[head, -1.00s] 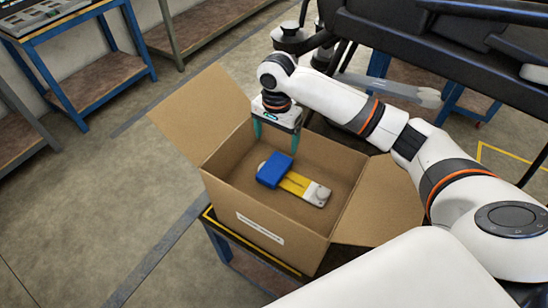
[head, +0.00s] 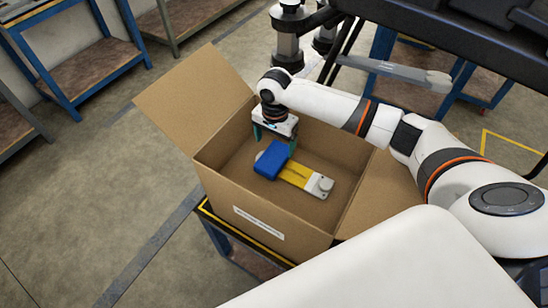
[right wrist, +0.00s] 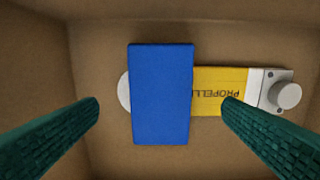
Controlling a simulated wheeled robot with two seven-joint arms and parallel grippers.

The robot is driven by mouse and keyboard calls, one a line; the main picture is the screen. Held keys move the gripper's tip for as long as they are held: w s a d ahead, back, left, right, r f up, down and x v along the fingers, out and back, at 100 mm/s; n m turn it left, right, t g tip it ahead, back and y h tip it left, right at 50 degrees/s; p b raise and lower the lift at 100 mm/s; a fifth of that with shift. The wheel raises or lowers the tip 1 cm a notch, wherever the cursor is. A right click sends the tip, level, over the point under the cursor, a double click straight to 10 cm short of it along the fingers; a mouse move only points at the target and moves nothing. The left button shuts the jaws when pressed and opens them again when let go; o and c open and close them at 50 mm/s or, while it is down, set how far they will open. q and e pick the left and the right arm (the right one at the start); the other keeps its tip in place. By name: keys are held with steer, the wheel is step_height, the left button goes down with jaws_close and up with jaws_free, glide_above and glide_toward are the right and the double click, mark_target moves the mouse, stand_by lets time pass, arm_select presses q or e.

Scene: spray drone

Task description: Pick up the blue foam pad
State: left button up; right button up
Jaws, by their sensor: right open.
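The blue foam pad (head: 271,161) is in the open cardboard box (head: 284,222), lying across one end of a yellow and white propeller part. In the right wrist view the pad (right wrist: 161,93) is a blue rectangle, long side up and down. My right gripper (head: 273,140) is inside the box, just above and behind the pad. It is open and empty, and its green fingers (right wrist: 160,105) show either side of the pad, apart from it. My left gripper is not in view.
The propeller part (head: 299,176) lies beneath the pad and sticks out to the right, with a grey round knob. The box flaps (head: 198,100) stand open. The box rests on a blue-framed stand (head: 222,238). Work tables (head: 75,62) stand at the upper left.

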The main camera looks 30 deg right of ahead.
mark_target(275, 155)
steer(key=shift+f+p, duration=0.5)
steer(key=shift+f, duration=2.2)
steer(key=c, duration=1.1)
